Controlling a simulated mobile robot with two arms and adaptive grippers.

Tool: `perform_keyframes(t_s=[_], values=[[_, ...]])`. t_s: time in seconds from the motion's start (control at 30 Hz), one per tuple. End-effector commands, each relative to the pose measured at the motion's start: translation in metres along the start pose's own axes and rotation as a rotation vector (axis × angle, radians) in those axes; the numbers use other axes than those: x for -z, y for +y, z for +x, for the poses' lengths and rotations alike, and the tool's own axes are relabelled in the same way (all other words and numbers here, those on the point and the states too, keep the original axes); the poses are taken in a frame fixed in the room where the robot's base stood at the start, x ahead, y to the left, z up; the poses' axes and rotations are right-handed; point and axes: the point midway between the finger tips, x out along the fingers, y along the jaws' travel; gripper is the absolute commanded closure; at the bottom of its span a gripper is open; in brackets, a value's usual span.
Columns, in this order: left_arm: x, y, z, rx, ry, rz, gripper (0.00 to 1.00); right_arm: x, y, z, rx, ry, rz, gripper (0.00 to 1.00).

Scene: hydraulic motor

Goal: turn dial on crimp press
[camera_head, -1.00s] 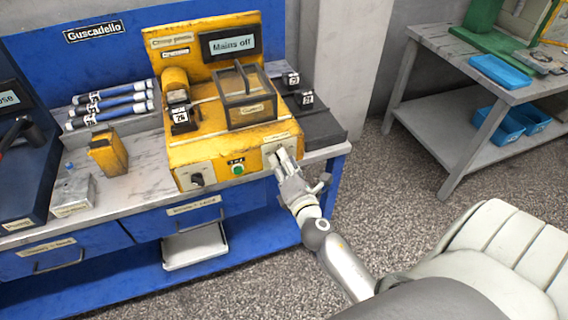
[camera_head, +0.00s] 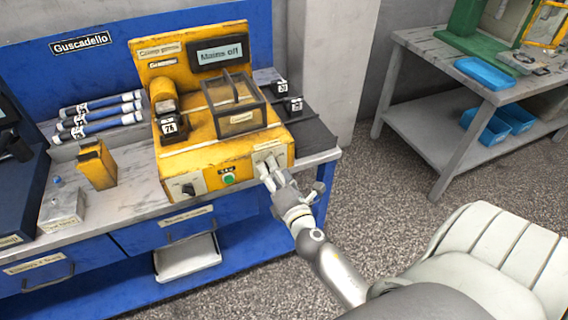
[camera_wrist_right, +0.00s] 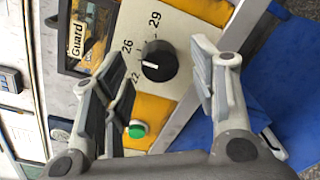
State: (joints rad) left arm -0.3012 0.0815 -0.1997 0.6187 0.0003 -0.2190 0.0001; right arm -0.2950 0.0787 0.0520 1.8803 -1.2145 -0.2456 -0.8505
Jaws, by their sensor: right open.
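The yellow crimp press (camera_head: 205,158) stands on the workbench, and its screen (camera_head: 221,56) reads "Mains off". Its black dial (camera_wrist_right: 157,61) sits on a white plate marked 22, 26 and 29 in the right wrist view. In the head view the dial is hidden behind my right gripper (camera_head: 268,172), which is at the right plate of the press front. In the right wrist view my right gripper (camera_wrist_right: 158,58) is open, with one finger on each side of the dial. I see no clear contact with the dial. My left gripper is not in view.
A green button (camera_head: 228,178) and another black knob (camera_head: 188,189) are on the press front to the left. A grey table (camera_head: 440,75) with blue trays stands at right.

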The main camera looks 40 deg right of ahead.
Motion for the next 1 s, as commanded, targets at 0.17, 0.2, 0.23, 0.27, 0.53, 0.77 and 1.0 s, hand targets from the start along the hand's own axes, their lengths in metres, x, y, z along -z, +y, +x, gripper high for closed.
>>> perform_keyframes(t_s=[0.17, 0.2, 0.23, 0.27, 0.53, 0.77, 1.0], values=[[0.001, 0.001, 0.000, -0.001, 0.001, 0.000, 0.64, 0.001, -0.001, -0.030, 0.005, 0.001, 0.002, 0.46], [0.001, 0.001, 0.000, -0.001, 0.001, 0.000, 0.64, 0.001, -0.002, -0.037, 0.007, 0.001, 0.002, 0.46], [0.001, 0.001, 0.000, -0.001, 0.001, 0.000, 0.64, 0.000, -0.002, -0.042, 0.006, -0.001, 0.002, 0.46], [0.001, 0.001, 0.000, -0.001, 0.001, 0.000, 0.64, 0.000, -0.001, -0.046, 0.005, -0.001, 0.002, 0.46], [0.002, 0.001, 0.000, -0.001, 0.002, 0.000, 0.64, 0.001, -0.002, -0.072, 0.005, 0.006, -0.010, 0.46], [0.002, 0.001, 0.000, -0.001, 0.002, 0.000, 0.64, 0.000, -0.001, -0.093, 0.002, 0.003, -0.005, 0.46], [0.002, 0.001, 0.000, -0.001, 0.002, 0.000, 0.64, 0.000, -0.001, -0.110, 0.002, 0.001, -0.002, 0.46]])
